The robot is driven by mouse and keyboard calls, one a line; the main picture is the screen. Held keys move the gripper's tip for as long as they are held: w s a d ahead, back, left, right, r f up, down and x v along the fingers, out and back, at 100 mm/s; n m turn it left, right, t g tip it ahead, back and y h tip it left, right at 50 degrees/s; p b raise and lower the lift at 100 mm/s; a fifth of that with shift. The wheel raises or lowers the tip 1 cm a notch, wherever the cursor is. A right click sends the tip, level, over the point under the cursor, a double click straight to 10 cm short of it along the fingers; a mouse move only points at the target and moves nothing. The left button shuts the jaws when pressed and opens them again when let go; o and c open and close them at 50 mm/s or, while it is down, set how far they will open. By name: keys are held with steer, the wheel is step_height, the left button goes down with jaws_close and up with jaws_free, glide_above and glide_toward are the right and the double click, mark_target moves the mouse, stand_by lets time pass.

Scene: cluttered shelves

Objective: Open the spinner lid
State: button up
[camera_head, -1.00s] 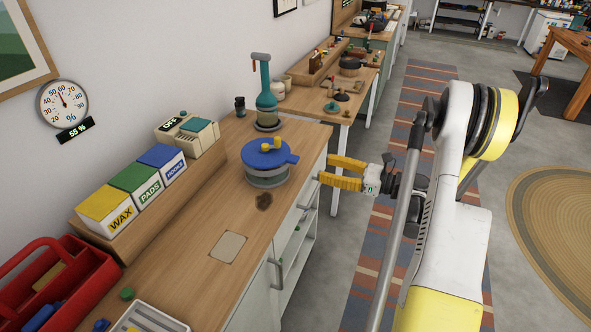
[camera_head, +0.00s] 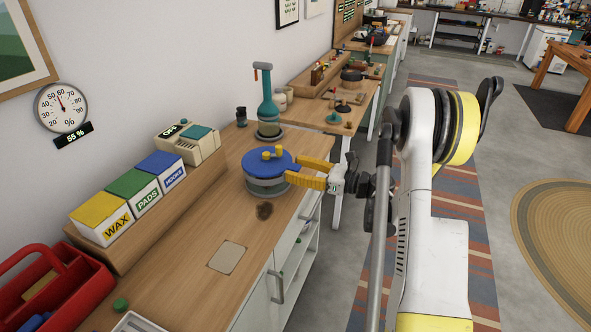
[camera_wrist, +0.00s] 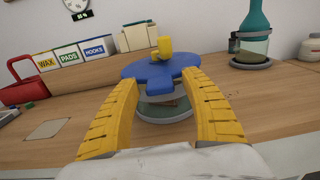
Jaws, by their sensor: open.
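The spinner (camera_head: 266,188) stands on the wooden counter, a clear round bowl with a blue lid. The blue lid (camera_head: 262,162) lies flat on the bowl, with yellow knobs on top and a blue tab (camera_head: 290,167) sticking out on the right. My gripper (camera_head: 298,171) has yellow fingers and is open, close to the tab side of the spinner. In the wrist view, the fingers of my gripper (camera_wrist: 165,88) spread to either side of the blue tab (camera_wrist: 158,92), with the lid (camera_wrist: 150,70) just beyond. I cannot tell whether a finger touches the tab.
A teal-necked flask (camera_head: 268,105) stands behind the spinner. Boxes marked WAX (camera_head: 101,217), PADS and HOOKS line a raised ledge at the wall. A red caddy (camera_head: 60,280) is at the lower left. The counter in front of the spinner is mostly clear.

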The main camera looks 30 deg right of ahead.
mark_target(275, 162)
jaws_close()
steer(key=shift+r+p, duration=0.6)
steer(key=r+g+h+p, duration=0.1)
steer(key=r+p, duration=0.2)
steer(key=p, duration=0.1)
steer(key=w+a+r+g+h+p, duration=0.1)
steer(key=r+g+p, duration=0.1)
steer(key=r+p, duration=0.1)
steer(key=w+a+r+g+h+p, duration=0.1)
steer(key=r+g+h+p, duration=0.1)
steer(key=r+p, duration=0.1)
steer(key=shift+w+r+p, duration=0.15)
steer(key=shift+r+p, duration=0.1)
steer(key=shift+p, duration=0.65)
steer(key=w+a+r+g+h+p, duration=0.5)
steer(key=w+a+r+g+p, duration=0.1)
steer(key=w+a+g+p, duration=0.1)
steer(key=shift+w+r+p, duration=0.3)
steer(key=shift+w+p, duration=0.45)
steer(key=shift+w, duration=0.6)
steer(key=shift+a, duration=0.1)
